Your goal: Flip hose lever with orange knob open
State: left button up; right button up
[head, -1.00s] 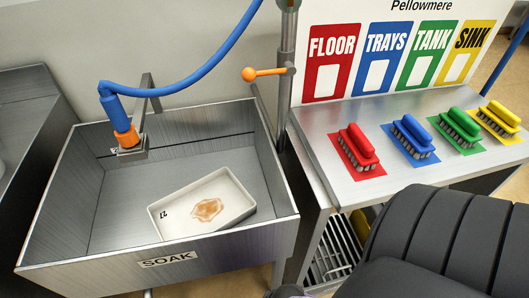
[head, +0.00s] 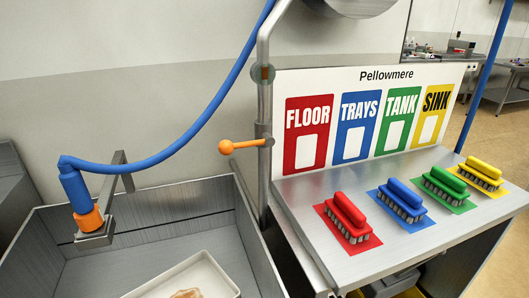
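A blue hose (head: 190,132) droops from the top of the picture to a blue and orange nozzle (head: 82,200), held in a metal bracket at the left. Neither of my grippers is in view.
The metal soak sink (head: 170,226) holds a white tray (head: 190,278) with a brown stain. Right of the pipe, a metal table (head: 300,190) bears red, blue, green and yellow brushes before a sign board (head: 375,80). Space around the knob is clear.

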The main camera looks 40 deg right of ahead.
aim_at(226, 147)
jog(key=z, duration=0.45)
jog(key=i+z, duration=0.15)
jog(key=z, duration=0.75)
jog(key=i+j, duration=0.05)
